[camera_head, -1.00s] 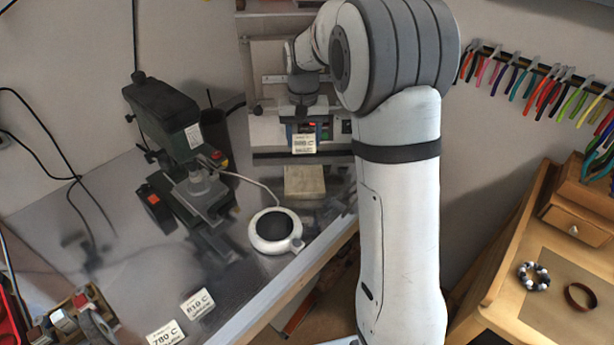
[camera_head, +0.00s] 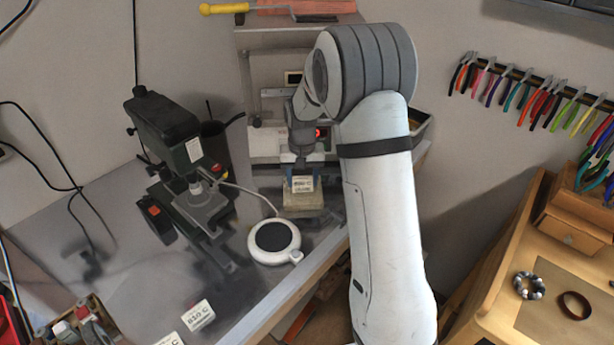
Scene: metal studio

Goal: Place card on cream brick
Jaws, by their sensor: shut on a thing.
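The card (camera_head: 302,184), small and white with dark print, is upright in my gripper (camera_head: 302,172), which is shut on it. The cream brick (camera_head: 303,204) lies on the metal bench top directly below the card in the picture. The card's lower edge overlaps the brick's top. I cannot tell whether they touch. The card hides part of the brick's top, and my arm covers the area to the right.
A white round hot plate (camera_head: 274,257) with a dark top stands in front of the brick. A dark green drill press (camera_head: 180,150) stands to the left. Two similar cards, one being the 810 C card (camera_head: 198,315), are at the bench's front.

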